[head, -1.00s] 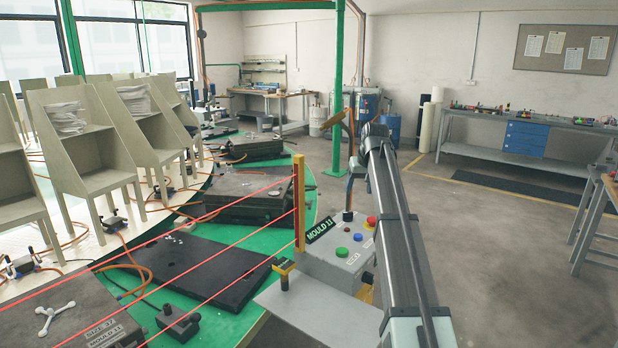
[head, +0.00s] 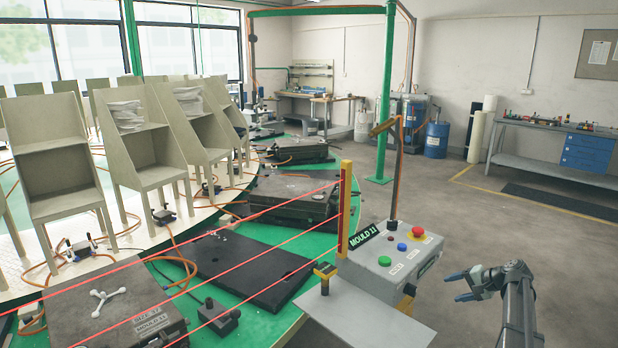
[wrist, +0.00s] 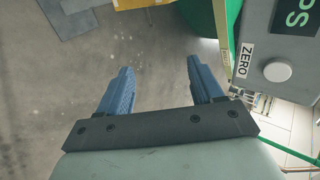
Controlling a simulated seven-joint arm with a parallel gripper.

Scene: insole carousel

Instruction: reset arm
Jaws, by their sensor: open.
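My gripper (head: 460,286) is at the lower right in the head view, to the right of the grey control box (head: 372,275) and apart from it. Its two blue fingers are spread and empty. My arm reaches up from the bottom edge in the head view.
The control box carries red, blue and green buttons and a MOULD 11 sign (head: 365,235). Red beams run from a yellow post (head: 345,210) over a closed mould (head: 110,305). A workbench (head: 550,145) stands at the back right. The floor (head: 480,220) around my gripper is clear.

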